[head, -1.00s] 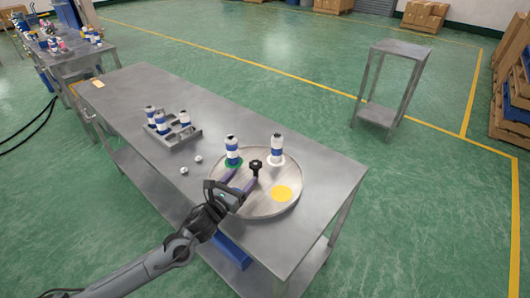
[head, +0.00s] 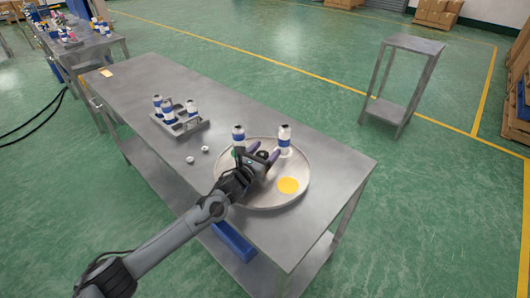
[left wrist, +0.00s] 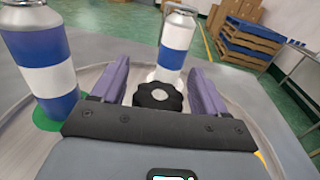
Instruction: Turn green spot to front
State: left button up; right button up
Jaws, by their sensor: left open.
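The round grey turntable (head: 262,199) sits at the near end of the metal table. A blue and white can (head: 238,134) stands on its green spot; that spot shows in the left wrist view (left wrist: 46,119). A second blue and white can (head: 284,138) stands further right. A yellow spot (head: 288,185) is bare at the turntable's right side. In the left wrist view the knob (left wrist: 158,96) lies between the two purple fingers, with gaps on both sides. My right gripper is not in view.
A grey tray (head: 188,127) with several blue and white cans stands further back on the table (head: 130,100). Two small pale pieces (head: 205,149) lie between tray and turntable. The left can is close to the left finger. The table's far left is mostly clear.

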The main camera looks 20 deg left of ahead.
pick_arm(q)
grip_shut()
dwell(0.5)
jog(key=shift+a, duration=0.1)
